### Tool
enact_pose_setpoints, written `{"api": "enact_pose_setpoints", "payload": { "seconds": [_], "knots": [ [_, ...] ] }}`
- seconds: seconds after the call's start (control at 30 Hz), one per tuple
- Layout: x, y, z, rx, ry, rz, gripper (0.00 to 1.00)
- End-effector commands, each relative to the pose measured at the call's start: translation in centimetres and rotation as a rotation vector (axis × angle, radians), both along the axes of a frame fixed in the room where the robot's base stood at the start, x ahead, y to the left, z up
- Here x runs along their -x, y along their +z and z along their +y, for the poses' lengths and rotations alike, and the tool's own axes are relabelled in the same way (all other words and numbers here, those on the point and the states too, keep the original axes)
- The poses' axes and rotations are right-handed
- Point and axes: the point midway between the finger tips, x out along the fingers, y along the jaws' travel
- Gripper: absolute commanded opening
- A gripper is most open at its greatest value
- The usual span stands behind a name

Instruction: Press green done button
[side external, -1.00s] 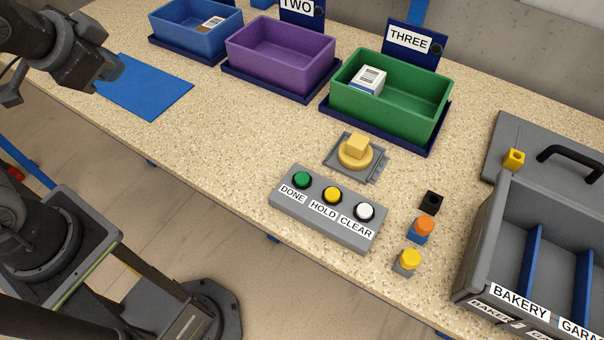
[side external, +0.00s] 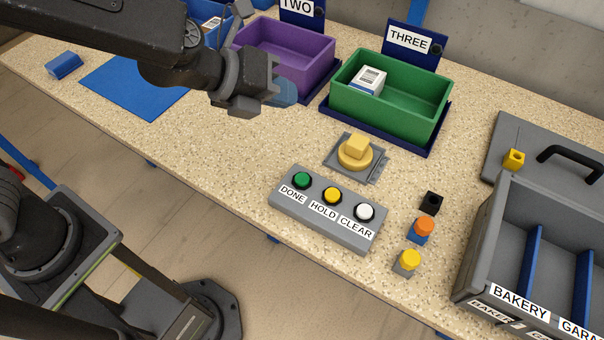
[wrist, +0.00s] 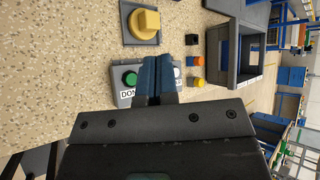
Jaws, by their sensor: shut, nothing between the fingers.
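The green DONE button (side external: 302,180) is at the left end of a grey button box (side external: 325,218) near the table's front edge. Beside it on the same box are a yellow HOLD button (side external: 332,195) and a white CLEAR button (side external: 365,211). My gripper (side external: 284,92) is above the table, up and left of the box, touching none of the buttons. In the wrist view its shut, empty fingers (wrist: 157,78) cover the middle of the box, and the green button (wrist: 130,78) shows just left of them.
A yellow knob (side external: 355,152) on a grey plate stands behind the box. Purple (side external: 285,55) and green (side external: 390,105) bins stand at the back. Small orange (side external: 424,226) and yellow (side external: 410,259) pieces and a grey divided case (side external: 480,235) are at right.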

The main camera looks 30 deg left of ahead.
Motion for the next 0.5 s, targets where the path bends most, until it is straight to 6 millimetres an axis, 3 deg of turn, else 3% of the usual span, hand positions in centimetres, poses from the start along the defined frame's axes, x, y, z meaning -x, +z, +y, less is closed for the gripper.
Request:
{"api": "enact_pose_setpoints", "payload": {
  "seconds": [0.03, 0.2, 0.5],
  "knots": [
    [0.4, -0.9, -1.3, -0.051, -0.084, 0.001, 0.00],
    [1.3, -2.8, -3.5, -0.174, -0.272, -0.003, 0.00],
    [1.7, -3.5, -4.2, -0.224, -0.345, -0.008, 0.00]
  ]
}}
